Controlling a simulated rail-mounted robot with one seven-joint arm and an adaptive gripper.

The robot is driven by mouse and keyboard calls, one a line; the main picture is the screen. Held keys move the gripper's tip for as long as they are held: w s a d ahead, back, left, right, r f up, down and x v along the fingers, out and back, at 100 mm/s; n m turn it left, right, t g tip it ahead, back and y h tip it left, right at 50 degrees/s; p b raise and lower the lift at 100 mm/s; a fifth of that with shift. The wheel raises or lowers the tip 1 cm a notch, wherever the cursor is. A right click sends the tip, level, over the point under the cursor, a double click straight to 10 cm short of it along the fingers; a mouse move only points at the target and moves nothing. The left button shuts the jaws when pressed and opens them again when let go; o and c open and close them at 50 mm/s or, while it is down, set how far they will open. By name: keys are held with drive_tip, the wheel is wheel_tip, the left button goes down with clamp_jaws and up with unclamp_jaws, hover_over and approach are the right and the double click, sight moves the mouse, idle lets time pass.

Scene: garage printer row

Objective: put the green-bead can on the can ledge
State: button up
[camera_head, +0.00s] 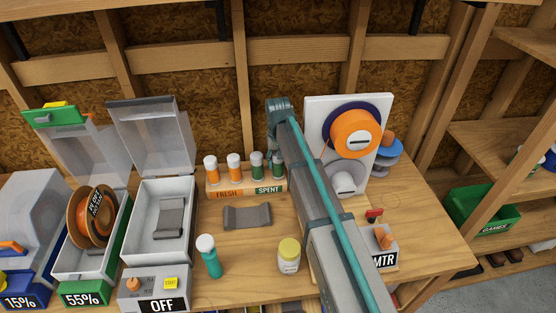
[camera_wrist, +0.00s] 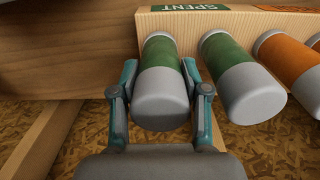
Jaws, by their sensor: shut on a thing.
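The can ledge (camera_head: 243,192) is a low wooden block at the back of the bench, with an orange FRESH label and a green SPENT label. A green can with a grey end (camera_wrist: 172,58) is at the outer SPENT end; it also shows in the head view (camera_head: 278,171). My gripper (camera_wrist: 160,70) is shut around it, one finger on each side. The can looks upright at the ledge; its contact underneath is hidden. A second green can (camera_wrist: 228,62) stands beside it, apart from my fingers. In the head view my gripper (camera_head: 279,150) is partly hidden by my arm.
Two orange cans (camera_head: 222,168) share the ledge. A teal can with a white top (camera_head: 208,256) and a yellow-lidded jar (camera_head: 289,256) stand in front. A grey tray (camera_head: 247,216) lies between. A spool stand (camera_head: 318,112) rises close right of my arm.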

drive_tip(key=shift+f, duration=0.1)
drive_tip(key=o, duration=1)
drive_tip(key=shift+c, duration=0.2)
wheel_tip(320, 180, up, 12)
drive_tip(key=b, duration=0.3)
